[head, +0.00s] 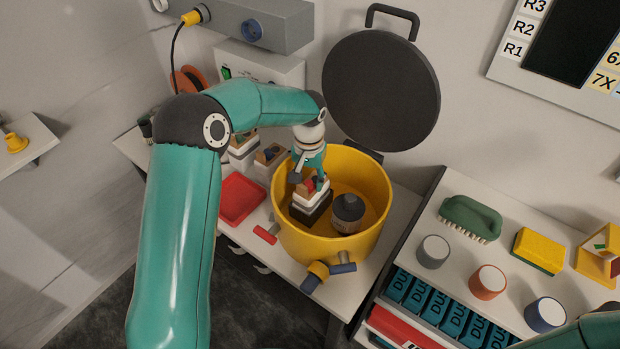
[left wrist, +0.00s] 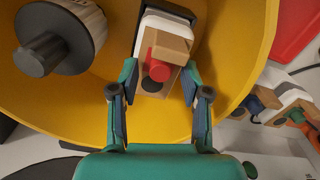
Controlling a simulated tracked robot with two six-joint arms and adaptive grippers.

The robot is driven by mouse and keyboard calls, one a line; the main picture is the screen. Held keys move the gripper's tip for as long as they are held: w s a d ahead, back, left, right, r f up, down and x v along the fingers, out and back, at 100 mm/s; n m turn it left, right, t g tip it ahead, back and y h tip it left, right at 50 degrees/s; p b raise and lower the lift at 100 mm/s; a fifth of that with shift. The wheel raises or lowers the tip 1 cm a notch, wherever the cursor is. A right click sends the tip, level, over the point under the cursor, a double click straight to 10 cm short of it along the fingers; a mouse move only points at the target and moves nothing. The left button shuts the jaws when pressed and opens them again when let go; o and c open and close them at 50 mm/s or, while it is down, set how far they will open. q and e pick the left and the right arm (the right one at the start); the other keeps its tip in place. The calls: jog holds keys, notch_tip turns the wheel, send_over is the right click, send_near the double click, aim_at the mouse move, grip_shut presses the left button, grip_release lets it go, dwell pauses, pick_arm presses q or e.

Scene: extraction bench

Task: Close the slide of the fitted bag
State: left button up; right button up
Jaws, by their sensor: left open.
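The fitted bag (head: 315,198) appears to be the white and dark block with a tan top, standing inside the open yellow drum (head: 288,238). In the left wrist view the bag (left wrist: 178,20) shows a tan collar (left wrist: 173,48) with a red slide piece (left wrist: 158,70) and a dark round spot in front of it. My left gripper (head: 308,181) points down into the drum at the bag's top. In the left wrist view its open fingers (left wrist: 160,86) stand on either side of the collar and red piece. I cannot tell whether they touch. My right gripper is out of view.
A dark-capped cylinder (head: 347,211) stands in the drum right of the bag. The round dark lid (head: 381,90) is raised behind. A red tray (head: 241,199) lies left of the drum. A shelf at right holds a green brush (head: 470,217) and a yellow sponge (head: 539,250).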

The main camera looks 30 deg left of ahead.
pick_arm(q)
jog(key=shift+f, duration=0.15)
jog(key=shift+c, duration=0.2)
grip_shut()
